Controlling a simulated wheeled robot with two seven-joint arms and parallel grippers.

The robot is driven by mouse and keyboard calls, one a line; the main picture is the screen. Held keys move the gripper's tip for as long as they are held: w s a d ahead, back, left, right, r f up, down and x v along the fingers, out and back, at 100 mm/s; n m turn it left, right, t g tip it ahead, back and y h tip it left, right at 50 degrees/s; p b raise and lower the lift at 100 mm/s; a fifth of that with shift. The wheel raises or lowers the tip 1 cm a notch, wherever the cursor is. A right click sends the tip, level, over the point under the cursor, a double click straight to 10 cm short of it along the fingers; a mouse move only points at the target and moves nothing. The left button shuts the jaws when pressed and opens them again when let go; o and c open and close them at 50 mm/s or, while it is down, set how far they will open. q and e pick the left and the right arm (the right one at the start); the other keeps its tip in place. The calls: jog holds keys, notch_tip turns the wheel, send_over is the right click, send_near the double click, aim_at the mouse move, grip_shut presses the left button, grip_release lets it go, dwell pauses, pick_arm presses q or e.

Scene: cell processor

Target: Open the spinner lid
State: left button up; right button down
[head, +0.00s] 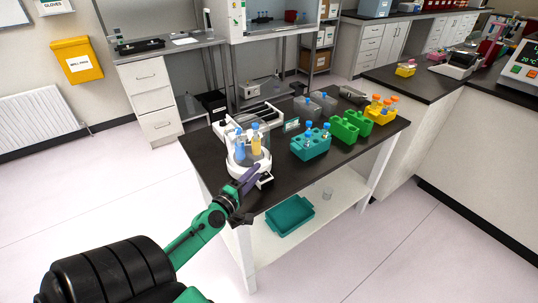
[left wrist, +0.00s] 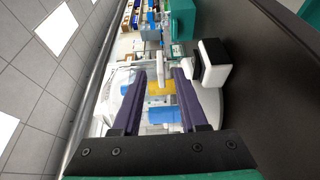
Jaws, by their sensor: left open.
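The white spinner (head: 234,166) stands at the near left corner of the dark-topped table. Tubes with blue and yellow contents show in its round top, and a clear cover seems to be around them; I cannot tell its exact lid position. My left gripper (head: 250,178) is at the spinner's near side, in front of its small black-and-white front part. In the left wrist view my left gripper (left wrist: 160,75) is open, its two purple fingers apart. A yellow tube (left wrist: 160,88) and white spinner parts show beyond and between them; contact is unclear. My right gripper is out of view.
A teal rack (head: 311,147), a green rack (head: 350,126) and a yellow rack (head: 381,113) stand to the right on the table (head: 290,180). A teal bin (head: 290,215) sits on the lower shelf. The table front edge is clear.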

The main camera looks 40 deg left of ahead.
aim_at(268, 160)
pick_arm(q)
jog(key=w, duration=0.5)
jog(key=w+a, duration=0.1)
jog(key=w, duration=0.2)
jog(key=shift+w+p, duration=0.3)
jog(key=shift+p, duration=0.05)
jog(key=shift+s+d, duration=0.1)
grip_shut()
dwell(0.7)
